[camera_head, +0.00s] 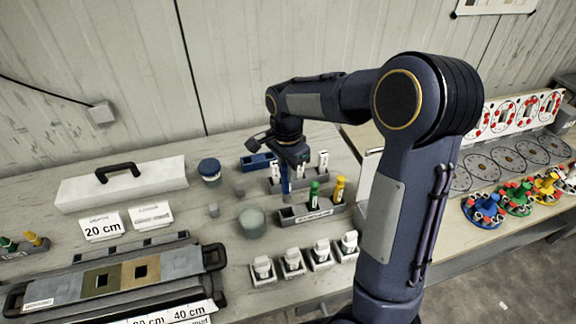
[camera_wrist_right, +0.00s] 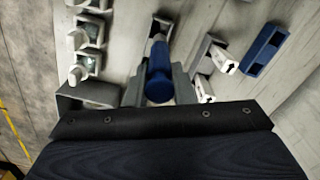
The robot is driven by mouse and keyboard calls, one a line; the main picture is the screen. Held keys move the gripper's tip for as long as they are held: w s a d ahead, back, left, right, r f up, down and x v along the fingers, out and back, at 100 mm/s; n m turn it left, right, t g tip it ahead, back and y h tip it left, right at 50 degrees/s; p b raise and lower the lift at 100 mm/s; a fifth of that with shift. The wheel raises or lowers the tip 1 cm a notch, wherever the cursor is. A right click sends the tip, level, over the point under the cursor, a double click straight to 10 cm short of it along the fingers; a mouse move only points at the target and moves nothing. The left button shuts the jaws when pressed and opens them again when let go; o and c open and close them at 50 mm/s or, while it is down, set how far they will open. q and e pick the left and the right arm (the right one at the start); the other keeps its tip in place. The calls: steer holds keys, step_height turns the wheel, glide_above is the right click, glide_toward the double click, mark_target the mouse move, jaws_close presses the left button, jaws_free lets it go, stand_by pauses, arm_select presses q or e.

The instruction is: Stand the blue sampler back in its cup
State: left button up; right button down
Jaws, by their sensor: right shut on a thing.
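The blue sampler (camera_head: 286,181) is held in my right gripper (camera_head: 287,166), roughly upright, above the workbench. In the right wrist view the blue sampler (camera_wrist_right: 159,80) sits between the two grey fingers of the right gripper (camera_wrist_right: 160,90), its round end towards the camera. A grey labelled rack of cups (camera_head: 312,212) holds a green sampler (camera_head: 314,192) and a yellow sampler (camera_head: 338,189). The left end of this rack shows no sampler standing in it, and the blue sampler hangs above and near that end. The gap between its tip and the rack cannot be judged. My left gripper is out of view.
Several white-capped pieces (camera_head: 293,260) stand in front of the rack. A blue box (camera_head: 258,161) and white-labelled pieces (camera_head: 323,159) are behind it. A greenish round jar (camera_head: 252,222) and a blue-lidded jar (camera_head: 209,169) stand to the left.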

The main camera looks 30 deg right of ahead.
mark_target(288, 193)
steer(key=shift+f, duration=0.35)
steer(key=shift+f+b, duration=0.7)
steer(key=shift+f, duration=1.15)
steer(key=shift+f+b, duration=2.05)
steer(key=shift+f, duration=0.65)
steer(key=c, duration=1.1)
jaws_free()
steer(key=shift+c, duration=0.2)
